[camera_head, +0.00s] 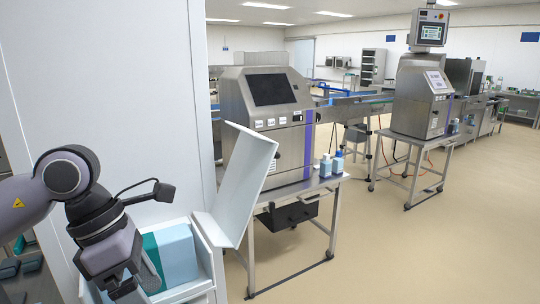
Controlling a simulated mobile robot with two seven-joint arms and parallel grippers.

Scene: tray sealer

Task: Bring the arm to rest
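My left arm comes in from the left, bent at a grey elbow joint. My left gripper (138,284) points down at the lower left, over or just in front of a white open box (213,236). A grey finger shows near the bottom edge, beside a teal and light blue block (178,256) in the box. Whether the finger touches the block, and how far the fingers are apart, I cannot tell. My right gripper is out of view.
A white flap or panel (249,178) stands tilted up at the box. A steel machine with a dark screen (271,90) stands on a table behind it, with small blue bottles (326,166) on the table. A white wall panel (120,100) is close behind my arm. The floor at right is clear.

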